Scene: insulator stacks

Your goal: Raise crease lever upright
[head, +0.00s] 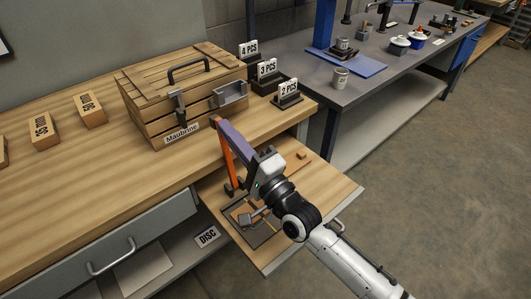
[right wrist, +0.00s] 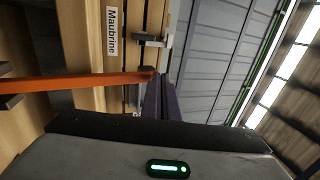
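The crease lever (head: 227,157) is an orange bar. It stands up steeply from a dark hinge on the pull-out board and leans a little to the left in the head view. In the right wrist view the orange bar (right wrist: 85,83) crosses from the left edge to a dark end piece. My right gripper (head: 226,128) has long purple fingers lying close together, with their tips at the lever's top end. The fingers (right wrist: 160,80) look shut beside or against that end piece; exact contact is unclear. My left gripper is not in view.
The pull-out board (head: 285,225) holds a dark-framed jig (head: 262,235) and a small wooden block (head: 302,155). A wooden crate (head: 185,95) labelled Maubrine stands close behind the lever. Count signs (head: 287,93) stand to its right. A grey bench (head: 375,85) is further right.

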